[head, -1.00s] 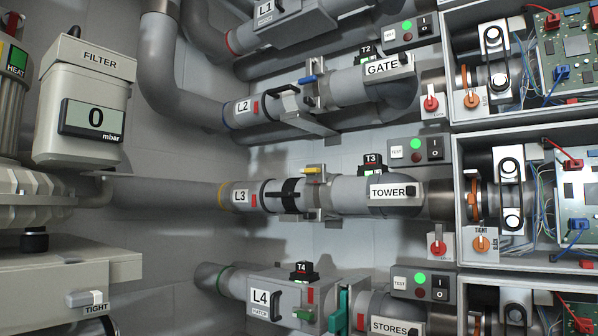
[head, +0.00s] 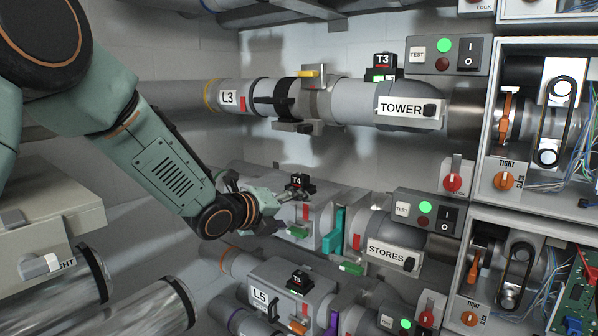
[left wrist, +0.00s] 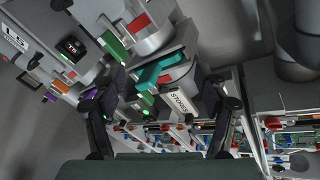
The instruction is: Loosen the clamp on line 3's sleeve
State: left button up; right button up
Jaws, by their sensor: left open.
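Line 3's pipe, labelled L3 (head: 228,97), runs across the upper middle of the head view to the TOWER plate (head: 407,108). At its right end, inside an open box, an orange clamp band (head: 504,118) sits around the sleeve (head: 515,118). Below it is an orange knob (head: 505,181) with TIGHT above it and another word at its right side. My left gripper (head: 278,212) is low and left of these, by the T4 block (head: 298,187) on line 4. In the left wrist view the gripper (left wrist: 163,85) is open and empty, facing line 4's pipe. My right gripper is not in view.
A red knob (head: 453,182) stands left of the orange knob. A switch panel (head: 447,50) with a green lamp is above the TOWER plate. Line 4's STORES plate (head: 393,255) and line 5's casing (head: 262,296) lie below. Wires and a belt fill the box.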

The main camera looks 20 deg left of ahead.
pick_arm(q)
notch_tip(320, 180, up, 17)
jog(key=w+a+m+t+p, duration=0.2)
jog(key=m, duration=0.4)
jog(key=m+t+h+p, duration=0.1)
jog(key=m+t, duration=0.1)
jog(key=m, duration=0.3)
send_near(302, 72)
jog(key=w, duration=0.2)
jog(key=p+x, duration=0.3)
jog(key=x, duration=0.4)
jog(key=shift+w+d, duration=0.2)
jog(key=shift+d, duration=0.1)
jog(key=shift+s+d+r, duration=0.1)
jog(key=shift+s+d, duration=0.05)
jog(key=shift+s, duration=0.05)
jog(key=shift+c, duration=0.2)
jog(key=shift+d, duration=0.1)
jog(key=shift+c, duration=0.7)
jog(key=shift+w+a, duration=0.2)
jog(key=c, duration=0.4)
jog(key=shift+d, duration=0.1)
jog(key=c, duration=0.6)
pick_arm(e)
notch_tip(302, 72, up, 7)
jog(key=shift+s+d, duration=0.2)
